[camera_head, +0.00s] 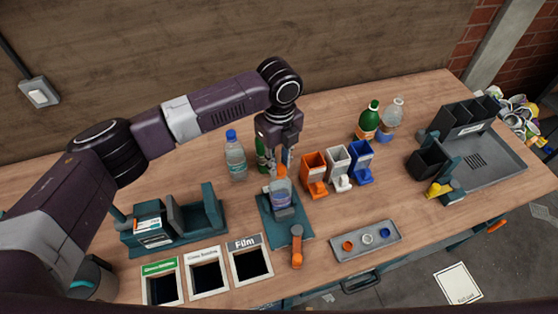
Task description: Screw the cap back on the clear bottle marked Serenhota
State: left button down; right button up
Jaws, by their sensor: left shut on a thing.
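A clear bottle (281,196) with a blue and purple label stands upright in a teal holder (297,236) near the middle of the table. Its print is too small to read. An orange cap (281,171) shows at the top of this bottle, just under my left gripper (281,164). My left gripper points down over the bottle and is shut on the orange cap. I cannot tell whether the cap sits on the thread or just above it. My right gripper is not in view.
A blue-capped clear bottle (236,160) and a partly hidden green bottle (262,152) stand left of the gripper. Orange (314,170), white (337,162) and blue dispensers (361,157) stand to the right. Two more bottles stand behind.

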pick_arm(q)
jog(key=shift+s+f+m, duration=0.1)
jog(key=shift+s+m, duration=0.05)
jog(key=shift+m, duration=0.45)
jog(key=shift+m, duration=2.6)
jog(key=shift+m, duration=0.7)
jog(key=m, duration=0.3)
jog(key=shift+m, duration=0.3)
